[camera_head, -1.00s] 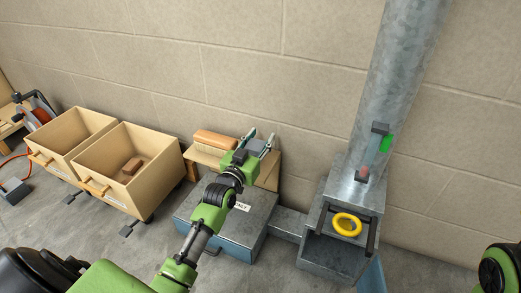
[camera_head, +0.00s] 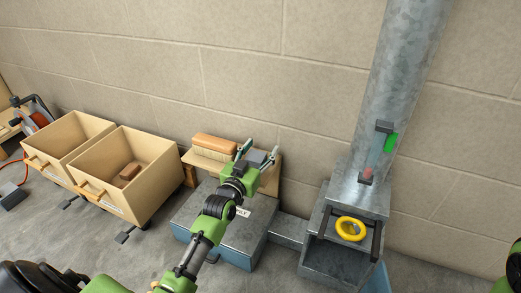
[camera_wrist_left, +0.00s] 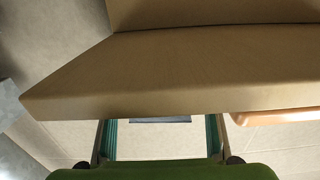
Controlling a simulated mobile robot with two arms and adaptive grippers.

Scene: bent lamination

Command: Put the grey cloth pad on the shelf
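The shelf (camera_head: 272,184) is a tan board against the wall, in the middle of the head view. A small grey block-like thing, apparently the grey cloth pad (camera_head: 258,156), shows on the shelf between the fingers of my left gripper (camera_head: 257,153). In the left wrist view the tan shelf board (camera_wrist_left: 150,75) fills the upper part. The pad (camera_wrist_left: 160,119) shows as a thin dark strip past its edge, between the fingers and with gaps on both sides. My left gripper (camera_wrist_left: 160,140) is open. My right gripper is out of view.
An orange-topped brush (camera_head: 216,144) lies on the shelf's left part. A grey metal box (camera_head: 225,238) stands below. Two wooden bins (camera_head: 158,197) are at left, one holding a brown block (camera_head: 130,170). A metal pipe (camera_head: 400,90) and a yellow ring (camera_head: 350,229) are at right.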

